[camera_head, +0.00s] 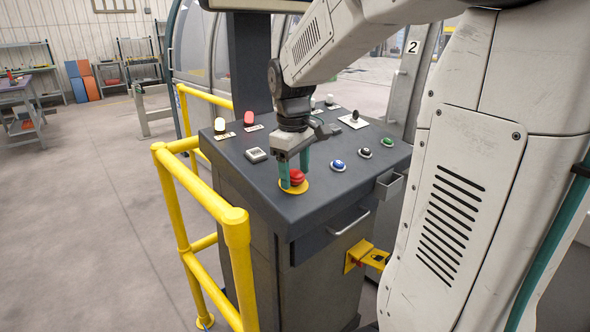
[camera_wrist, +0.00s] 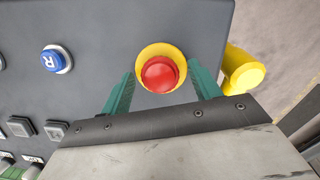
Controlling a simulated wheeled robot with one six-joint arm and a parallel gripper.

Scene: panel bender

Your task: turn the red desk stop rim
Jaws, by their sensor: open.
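The red desk stop (camera_head: 296,177) is a round mushroom button on a yellow ring, at the near corner of the dark desk top (camera_head: 262,185). It also shows in the wrist view (camera_wrist: 160,73), near the top centre. My gripper (camera_head: 294,170) points down over the stop, with its two green fingers apart. In the wrist view the fingers (camera_wrist: 161,92) stand to the left and right of the stop, with gaps between them and the red rim. In the head view one finger partly covers the red button.
A blue button (camera_head: 338,165), a black button (camera_head: 365,153) and a green button (camera_head: 387,142) sit right of the stop. A yellow railing (camera_head: 205,195) runs along the desk's left side. A drawer handle (camera_head: 350,222) is below.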

